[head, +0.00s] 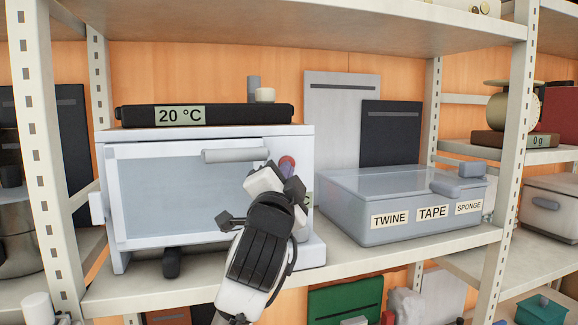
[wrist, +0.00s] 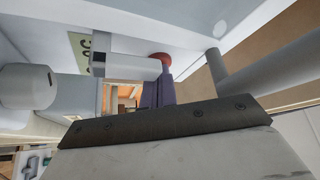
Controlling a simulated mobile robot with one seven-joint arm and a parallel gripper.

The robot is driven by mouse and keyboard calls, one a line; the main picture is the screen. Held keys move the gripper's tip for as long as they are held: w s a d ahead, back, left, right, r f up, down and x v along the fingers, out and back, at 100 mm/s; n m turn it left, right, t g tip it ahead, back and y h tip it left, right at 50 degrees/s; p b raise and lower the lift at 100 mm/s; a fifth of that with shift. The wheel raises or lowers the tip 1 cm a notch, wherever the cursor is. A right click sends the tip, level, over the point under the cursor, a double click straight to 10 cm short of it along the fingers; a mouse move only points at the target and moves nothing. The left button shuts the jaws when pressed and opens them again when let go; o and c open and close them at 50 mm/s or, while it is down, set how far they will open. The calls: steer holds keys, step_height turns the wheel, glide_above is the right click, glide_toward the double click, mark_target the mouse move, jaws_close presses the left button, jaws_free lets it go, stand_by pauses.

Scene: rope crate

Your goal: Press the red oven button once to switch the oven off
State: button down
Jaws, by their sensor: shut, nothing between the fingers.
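The white oven (head: 210,246) stands on the shelf with its glass door closed. Its red button (head: 287,161) is on the front panel right of the door, partly hidden by my gripper. In the wrist view the red button (wrist: 161,59) shows just beyond the fingertips. My gripper (head: 288,172) is shut and empty, right in front of the button; it also shows in the wrist view (wrist: 160,80). I cannot tell whether the fingertips touch the button. A small green display (wrist: 79,50) on the panel is only partly visible and unreadable.
The oven handle (head: 235,155) juts out left of my gripper. A black bar reading 20 °C (head: 207,115) lies on top of the oven. A grey lidded box labelled TWINE, TAPE, SPONGE (head: 370,235) stands to the right. A shelf post (head: 512,130) rises further right.

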steer(key=s, duration=0.2)
steer(key=s+d, duration=0.1)
steer(key=s, duration=0.2)
steer(key=shift+s+d, duration=0.3)
steer(key=shift+d, duration=0.1)
steer(key=shift+s, duration=0.1)
